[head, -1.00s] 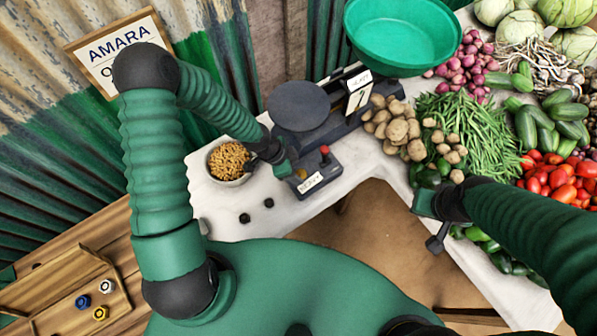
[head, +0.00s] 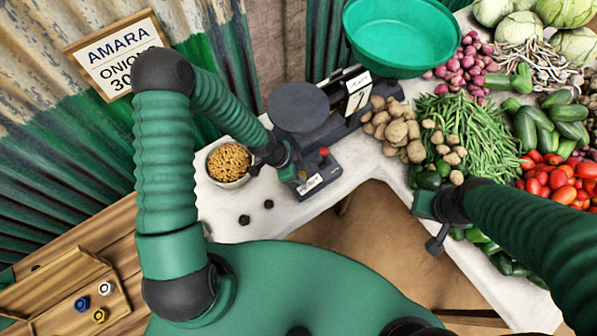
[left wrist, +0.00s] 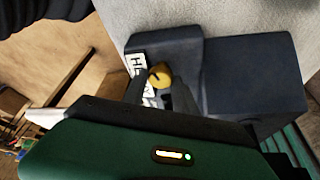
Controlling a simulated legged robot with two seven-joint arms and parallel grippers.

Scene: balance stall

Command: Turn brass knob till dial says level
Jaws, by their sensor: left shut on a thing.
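The balance scale (head: 322,133) is dark blue-grey, with a round black plate on the left and a green pan (head: 405,30) on the right. Its white dial (head: 359,98) faces up between them with a dark mark, too small to read. The brass knob (left wrist: 160,76) is on the scale's base beside a white label, in the left wrist view. My left gripper (left wrist: 158,92) is shut on it, a finger on each side. In the head view my left gripper (head: 284,170) hides the knob. My right gripper (head: 436,240) hangs apart from the scale, near the table's front edge; its fingers are unclear.
A red-topped knob (head: 324,152) stands on the base close to my left gripper. A bowl of beans (head: 228,162) is at its left, with two small black pieces in front. Potatoes (head: 398,130), green beans and other vegetables crowd the table's right side. A wooden tray (head: 70,285) lies lower left.

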